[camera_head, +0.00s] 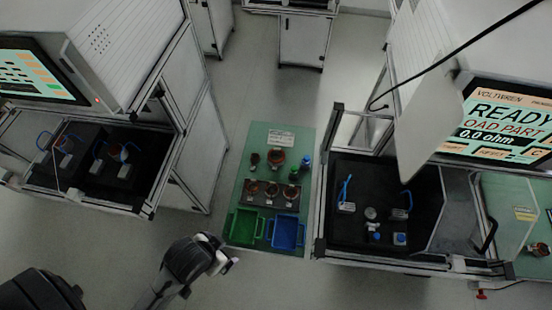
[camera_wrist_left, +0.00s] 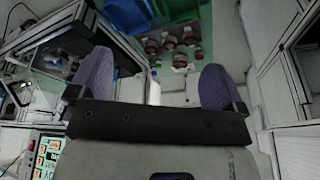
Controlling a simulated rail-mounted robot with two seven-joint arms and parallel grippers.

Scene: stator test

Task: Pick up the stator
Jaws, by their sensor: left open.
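Several round copper-coloured stators stand on the green table (camera_head: 240,165) in the head view. A larger one (camera_head: 277,157) and a smaller one (camera_head: 254,158) are at the back. A row of them, including the middle one (camera_head: 271,189), sits on a dark fixture. Stators also show small at the top of the left wrist view (camera_wrist_left: 170,43). My left gripper (camera_head: 230,264) is in front of the table's near edge, apart from the stators. Its two purple fingers are wide apart with nothing between them (camera_wrist_left: 155,80). My right gripper is not in view.
A green bin (camera_head: 243,227) and a blue bin (camera_head: 287,232) stand at the table's near edge, between my left gripper and the stators. Blue and green items (camera_head: 306,162) stand at back right. A framed test station (camera_head: 330,205) flanks the right; another (camera_head: 150,211) stands left.

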